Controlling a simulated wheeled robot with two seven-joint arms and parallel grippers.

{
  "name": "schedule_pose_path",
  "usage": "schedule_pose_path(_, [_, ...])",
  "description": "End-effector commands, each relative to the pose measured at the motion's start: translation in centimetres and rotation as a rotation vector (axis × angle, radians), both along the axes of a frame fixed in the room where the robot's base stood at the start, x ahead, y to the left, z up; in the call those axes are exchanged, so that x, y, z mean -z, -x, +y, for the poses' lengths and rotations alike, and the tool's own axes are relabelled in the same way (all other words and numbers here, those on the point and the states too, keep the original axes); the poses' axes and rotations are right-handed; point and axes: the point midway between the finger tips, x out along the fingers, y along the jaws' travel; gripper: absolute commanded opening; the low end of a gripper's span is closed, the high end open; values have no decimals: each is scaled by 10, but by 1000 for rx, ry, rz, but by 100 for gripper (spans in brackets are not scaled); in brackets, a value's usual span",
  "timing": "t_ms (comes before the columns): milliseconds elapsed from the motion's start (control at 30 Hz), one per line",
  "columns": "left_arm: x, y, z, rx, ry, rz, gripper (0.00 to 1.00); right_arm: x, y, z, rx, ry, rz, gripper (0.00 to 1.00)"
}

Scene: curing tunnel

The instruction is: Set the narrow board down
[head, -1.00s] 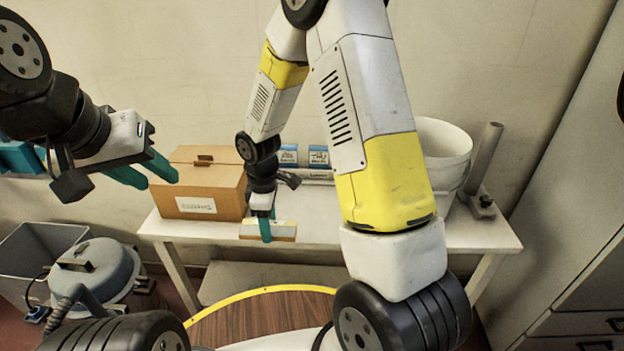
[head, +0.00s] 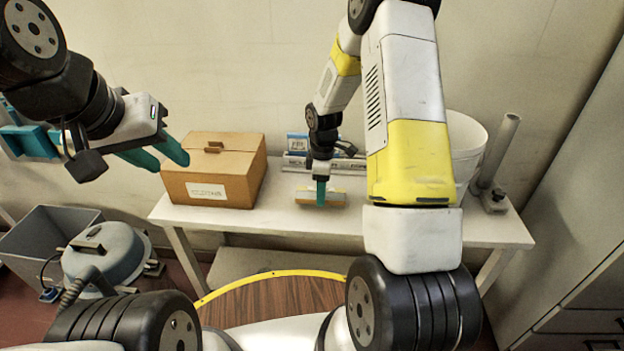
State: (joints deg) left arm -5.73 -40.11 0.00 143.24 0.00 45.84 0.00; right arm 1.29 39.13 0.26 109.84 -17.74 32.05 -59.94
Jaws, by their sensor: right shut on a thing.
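The narrow board (head: 306,197) is a short tan strip with a pale edge, lying crosswise in my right gripper. My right gripper (head: 321,200) has teal fingers and is shut on the board's middle, pointing down. The board is over the white table (head: 290,222), between the cardboard box and the white bucket. I cannot tell whether its underside touches the tabletop. My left gripper (head: 168,163) is open and empty, in the air left of the box. My fingers hide the board's middle.
A closed cardboard box (head: 240,170) stands on the table's left part. Blue-and-white packages (head: 297,145) are behind the board. A white bucket (head: 467,148) and a grey post on a base (head: 500,150) stand at the right. The table's front strip is clear.

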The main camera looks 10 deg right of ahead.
Motion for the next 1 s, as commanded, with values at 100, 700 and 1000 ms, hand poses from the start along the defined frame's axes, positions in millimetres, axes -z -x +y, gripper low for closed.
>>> schedule_pose_path(100, [0, 0, 0, 0, 0, 0, 36, 19, 1, 1, -1, 0, 4, 13])
schedule_pose_path(700, [0, 0, 0, 0, 0, 0, 36, 29, 1, 1, 1, 1, 1, 76])
schedule_pose_path(1000, [0, 0, 0, 0, 0, 0, 36, 27, 1, 1, 1, 0, 1, 76])
